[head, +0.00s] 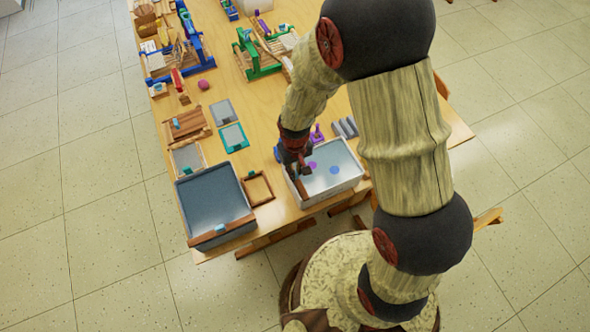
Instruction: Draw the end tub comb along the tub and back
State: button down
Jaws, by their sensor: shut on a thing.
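A brown wooden comb bar (301,188) shows at the tub's left end. My gripper (298,170) reaches down over that left end and is shut on the comb; the fingers partly hide the grip. The comb's teeth cannot be made out. A darker grey tub (186,211) stands at the front left corner, with a brown bar (222,233) lying across its near end.
A small wooden frame (258,188) lies between the tubs. Grey blocks (345,128) and a purple piece (317,133) stand just behind the white tub. Small trays (233,137), a blue loom (195,42) and a green loom (262,62) are farther back.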

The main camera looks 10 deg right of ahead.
dwell(0.5)
jog(key=w+d, duration=0.3)
jog(key=d, duration=0.7)
jog(key=w+d, duration=0.3)
jog(key=d, duration=0.7)
jog(key=shift+d, duration=0.4)
jog(key=c, duration=2)
grip_release()
jog(key=shift+d, duration=0.2)
jog(key=shift+c, duration=0.2)
jog(key=shift+o, duration=0.8)
jog(key=shift+a, duration=0.1)
notch_tip(320, 180, up, 12)
